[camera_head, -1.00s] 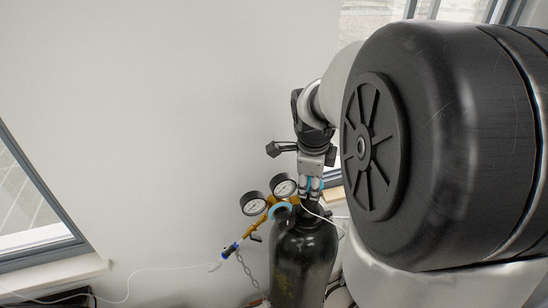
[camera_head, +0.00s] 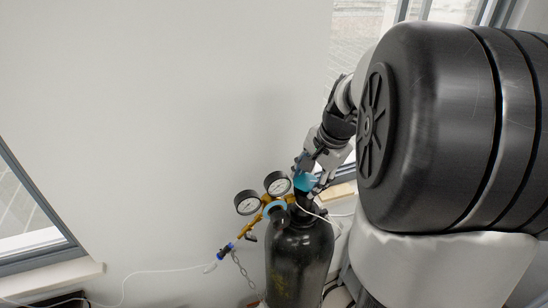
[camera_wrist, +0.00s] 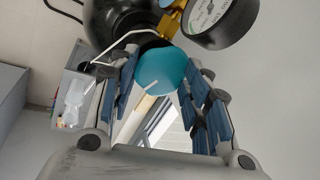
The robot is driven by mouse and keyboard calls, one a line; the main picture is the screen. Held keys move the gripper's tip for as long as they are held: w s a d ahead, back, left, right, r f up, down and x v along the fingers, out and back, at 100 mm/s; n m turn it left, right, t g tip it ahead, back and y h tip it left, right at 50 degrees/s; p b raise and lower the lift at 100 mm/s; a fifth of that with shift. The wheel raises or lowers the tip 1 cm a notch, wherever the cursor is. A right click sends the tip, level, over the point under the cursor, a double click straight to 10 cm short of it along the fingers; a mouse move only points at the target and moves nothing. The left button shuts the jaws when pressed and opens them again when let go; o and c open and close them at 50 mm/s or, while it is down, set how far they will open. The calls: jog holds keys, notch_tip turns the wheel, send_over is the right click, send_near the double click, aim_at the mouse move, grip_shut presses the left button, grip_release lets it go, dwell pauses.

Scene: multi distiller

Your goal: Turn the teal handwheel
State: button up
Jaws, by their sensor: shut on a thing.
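The teal handwheel (camera_head: 306,181) is on top of the dark gas cylinder (camera_head: 297,262), beside the brass regulator. In the wrist view the handwheel (camera_wrist: 160,68) shows as a rounded teal disc between the blue finger pads. My gripper (camera_wrist: 163,75) is shut on the handwheel, with one finger on each side of it. In the head view my gripper (camera_head: 308,173) comes down on it from the upper right, tilted. The fingertip contacts are partly hidden.
Two round gauges (camera_head: 262,193) and a brass regulator (camera_head: 262,217) sit just left of the handwheel. A white hose (camera_head: 165,270) runs left from the regulator, and a chain hangs nearby. A wall is behind, with a window at the right. Open space is at the left.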

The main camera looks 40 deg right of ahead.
jog(key=shift+w+d+n+y, duration=0.15)
jog(key=shift+n+y, duration=0.45)
jog(key=shift+n, duration=1.3)
jog(key=o, duration=1.1)
jog(key=shift+w, duration=0.15)
jog(key=shift+o, duration=0.3)
jog(key=v, duration=1.2)
